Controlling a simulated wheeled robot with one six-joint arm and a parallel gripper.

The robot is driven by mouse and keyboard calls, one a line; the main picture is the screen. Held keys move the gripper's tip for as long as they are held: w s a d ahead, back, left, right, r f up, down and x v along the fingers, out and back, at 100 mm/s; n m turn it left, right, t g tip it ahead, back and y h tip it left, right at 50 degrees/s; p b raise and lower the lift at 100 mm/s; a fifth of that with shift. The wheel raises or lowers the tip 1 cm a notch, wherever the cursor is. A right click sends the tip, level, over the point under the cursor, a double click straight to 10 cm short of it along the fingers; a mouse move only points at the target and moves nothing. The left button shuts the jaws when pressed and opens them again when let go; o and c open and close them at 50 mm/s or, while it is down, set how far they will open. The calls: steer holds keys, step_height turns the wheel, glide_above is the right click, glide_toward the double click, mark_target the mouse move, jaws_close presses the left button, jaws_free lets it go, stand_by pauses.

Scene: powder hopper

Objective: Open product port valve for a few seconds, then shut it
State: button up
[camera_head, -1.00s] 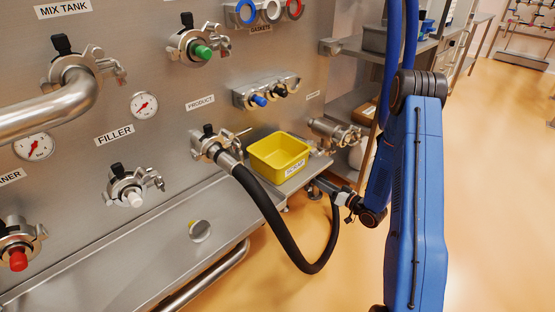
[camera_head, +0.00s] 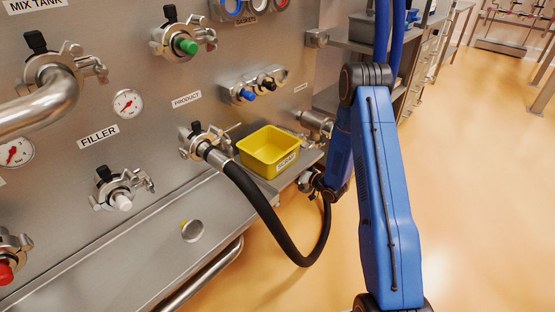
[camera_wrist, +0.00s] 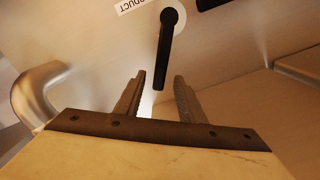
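In the wrist view, a black lever (camera_wrist: 166,50) hangs from a round pivot beside a label reading "DUCT" (camera_wrist: 130,4). My gripper (camera_wrist: 159,76) is open, and the lever's lower end appears between its two fingers. I cannot tell whether it touches either finger or lies beyond them. In the head view, the product port (camera_head: 207,143) sits under the "PRODUCT" label (camera_head: 186,98), with a black hose (camera_head: 262,210) clamped to it.
A yellow bin (camera_head: 253,159) stands on the steel ledge (camera_head: 130,243) beside the hose. A curved metal pipe (camera_wrist: 32,95) is at the left in the wrist view. Shelving (camera_head: 350,43) stands behind my arm. The floor (camera_head: 470,200) at the right is clear.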

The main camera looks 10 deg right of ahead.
steer(key=shift+x, duration=2.85)
jaws_close()
